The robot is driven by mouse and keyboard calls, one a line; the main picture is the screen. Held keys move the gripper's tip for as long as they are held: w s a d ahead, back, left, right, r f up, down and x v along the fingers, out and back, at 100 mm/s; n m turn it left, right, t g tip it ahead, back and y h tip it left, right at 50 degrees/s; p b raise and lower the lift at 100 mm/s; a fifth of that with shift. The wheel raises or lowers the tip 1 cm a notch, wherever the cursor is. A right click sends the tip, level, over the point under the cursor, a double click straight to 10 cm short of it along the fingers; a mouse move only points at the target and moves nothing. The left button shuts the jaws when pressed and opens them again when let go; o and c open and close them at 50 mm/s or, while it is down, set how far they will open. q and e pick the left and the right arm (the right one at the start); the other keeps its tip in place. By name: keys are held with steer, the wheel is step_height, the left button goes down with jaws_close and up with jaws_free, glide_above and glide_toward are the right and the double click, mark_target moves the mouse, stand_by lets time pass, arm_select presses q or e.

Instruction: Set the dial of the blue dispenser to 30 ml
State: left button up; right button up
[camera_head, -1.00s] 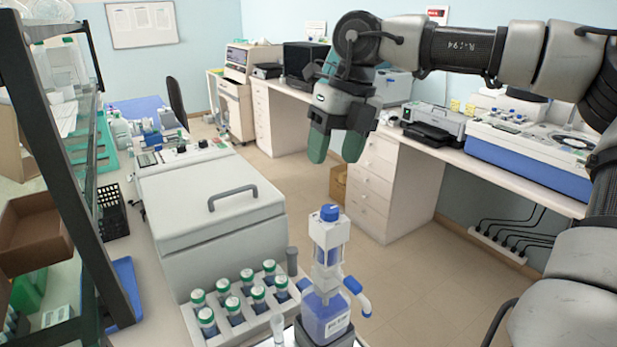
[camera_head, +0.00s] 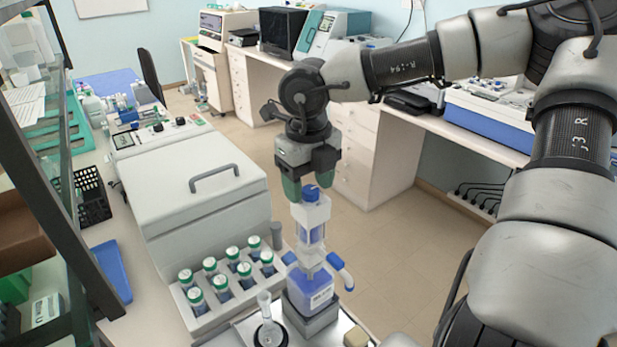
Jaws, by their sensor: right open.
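The blue dispenser (camera_head: 312,284) stands upright on a grey base at the bottom centre of the head view. I cannot tell whether the fingers touch the cap. The dial's markings are too small to read. My left gripper is not in view.
A rack (camera_head: 228,285) of green-capped bottles stands left of the dispenser. A small glass flask (camera_head: 268,325) stands close in front of it on a metal tray. A large white machine (camera_head: 200,195) with a handle is behind the rack. Open floor lies to the right.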

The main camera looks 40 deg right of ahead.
steer(key=shift+f, duration=0.15)
steer(key=shift+c, duration=0.4)
steer(key=c, duration=0.8)
steer(key=n+b, duration=0.2)
steer(key=b, duration=0.1)
steer(key=shift+f+n, duration=0.2)
steer(key=shift+n, duration=0.2)
steer(key=shift+c, duration=0.2)
steer(key=n+b, duration=0.3)
steer(key=shift+a+r, duration=0.1)
steer(key=shift+a, duration=0.05)
steer(key=n+b, duration=0.1)
steer(key=n, duration=0.5)
steer(key=shift+a+r+b, duration=0.1)
steer(key=shift+b, duration=0.3)
steer(key=n, duration=0.6)
steer(key=shift+s, duration=0.2)
